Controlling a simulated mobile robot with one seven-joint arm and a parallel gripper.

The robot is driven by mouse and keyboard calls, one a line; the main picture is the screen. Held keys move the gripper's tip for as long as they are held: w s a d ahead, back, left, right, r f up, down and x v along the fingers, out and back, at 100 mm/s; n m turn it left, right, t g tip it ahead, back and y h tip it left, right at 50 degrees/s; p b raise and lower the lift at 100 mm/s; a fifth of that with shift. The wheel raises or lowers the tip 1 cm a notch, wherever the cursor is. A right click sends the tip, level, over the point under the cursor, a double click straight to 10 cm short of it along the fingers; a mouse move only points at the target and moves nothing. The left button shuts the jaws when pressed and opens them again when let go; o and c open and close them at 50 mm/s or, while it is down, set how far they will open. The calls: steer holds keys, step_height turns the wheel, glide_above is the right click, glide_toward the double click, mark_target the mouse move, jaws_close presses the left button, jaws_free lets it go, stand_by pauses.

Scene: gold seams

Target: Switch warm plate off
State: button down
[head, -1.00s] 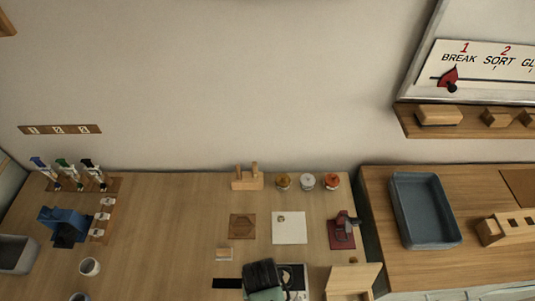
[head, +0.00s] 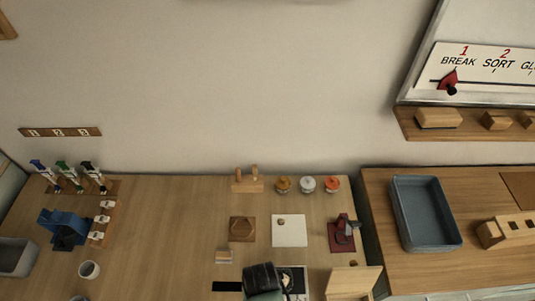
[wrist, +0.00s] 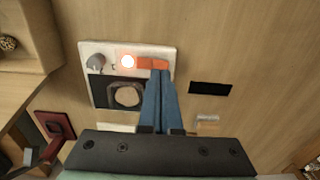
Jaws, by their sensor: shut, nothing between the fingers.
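The warm plate (wrist: 128,45) is a pale panel with a dark square and a round ring in the wrist view. In the head view, the warm plate (head: 297,277) is partly hidden behind my dark wrist.
A black strip (wrist: 210,88) and a small pale block (wrist: 207,119) lie right of the plate in the wrist view. A maroon pad (head: 341,238) with a dark tool, a white square (head: 289,231) and a wooden box (head: 352,281) stand nearby.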

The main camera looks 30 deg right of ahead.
steer(key=shift+f+b, duration=0.95)
steer(key=shift+f, duration=0.4)
stand_by(1.1)
steer(key=shift+r, duration=0.1)
step_height(320, 180, up, 7)
steer(key=p, duration=0.7)
steer(key=shift+p, duration=0.3)
